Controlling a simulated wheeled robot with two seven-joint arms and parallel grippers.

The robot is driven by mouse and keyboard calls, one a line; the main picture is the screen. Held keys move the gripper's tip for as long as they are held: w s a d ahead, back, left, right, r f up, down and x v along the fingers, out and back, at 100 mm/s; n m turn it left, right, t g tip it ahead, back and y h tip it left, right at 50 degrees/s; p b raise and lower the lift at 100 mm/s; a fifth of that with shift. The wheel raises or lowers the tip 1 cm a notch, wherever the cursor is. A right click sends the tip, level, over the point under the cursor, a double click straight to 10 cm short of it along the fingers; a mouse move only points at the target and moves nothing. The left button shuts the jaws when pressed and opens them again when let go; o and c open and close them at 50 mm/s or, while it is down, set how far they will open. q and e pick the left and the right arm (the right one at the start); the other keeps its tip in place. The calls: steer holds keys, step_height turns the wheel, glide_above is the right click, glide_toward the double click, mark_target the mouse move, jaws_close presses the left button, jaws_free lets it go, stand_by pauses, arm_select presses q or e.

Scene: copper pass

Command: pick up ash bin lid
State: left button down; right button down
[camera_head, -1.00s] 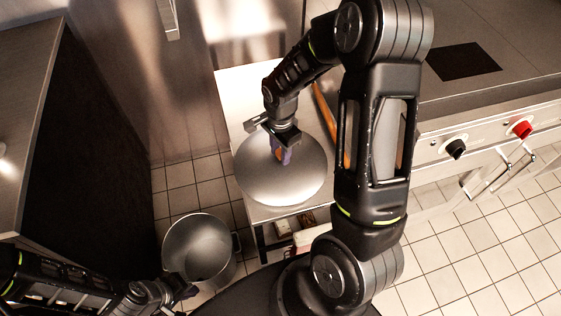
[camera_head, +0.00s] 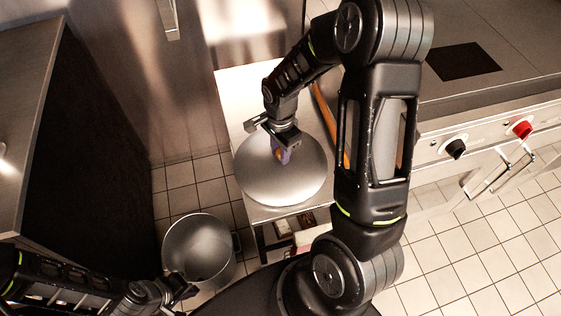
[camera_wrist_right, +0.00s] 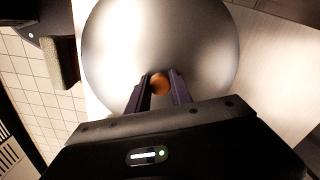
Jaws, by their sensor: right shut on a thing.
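The ash bin lid (camera_head: 265,182) is a round, shiny metal disc on the small white table beside the stove. It also fills the upper middle of the right wrist view (camera_wrist_right: 185,40). An orange-brown round knob (camera_wrist_right: 160,84) stands at its centre. My right gripper (camera_head: 281,156) is over the lid's middle, and its purple fingers are shut on the knob; in the wrist view the fingers (camera_wrist_right: 159,88) lie on either side of it. Whether the lid touches the table is hard to tell. My left gripper (camera_head: 184,293) is at the lower left, beside the metal bin; its fingers are too small to judge.
An open metal bin (camera_head: 185,222) with a side handle stands on the tiled floor below the table (camera_head: 232,88). A long orange-brown handle (camera_head: 330,125) lies right of the lid. The stove (camera_head: 480,110) with knobs borders the right, a dark-sided counter (camera_head: 35,60) the left.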

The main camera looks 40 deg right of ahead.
mark_target(278, 150)
stand_by(0.6)
step_height(278, 150, up, 10)
steer(key=shift+r, duration=0.1)
stand_by(0.3)
steer(key=shift+w, duration=0.1)
stand_by(0.4)
steer(key=shift+w+a+n, duration=0.2)
steer(key=shift+w+n, duration=0.05)
steer(key=shift+n, duration=0.15)
steer(key=w+a+r+n, duration=0.4)
steer(key=w+a+n, duration=0.5)
steer(key=n, duration=0.7)
steer(key=a, duration=0.3)
steer(key=shift+w+n, duration=0.3)
steer(key=shift+a, duration=0.15)
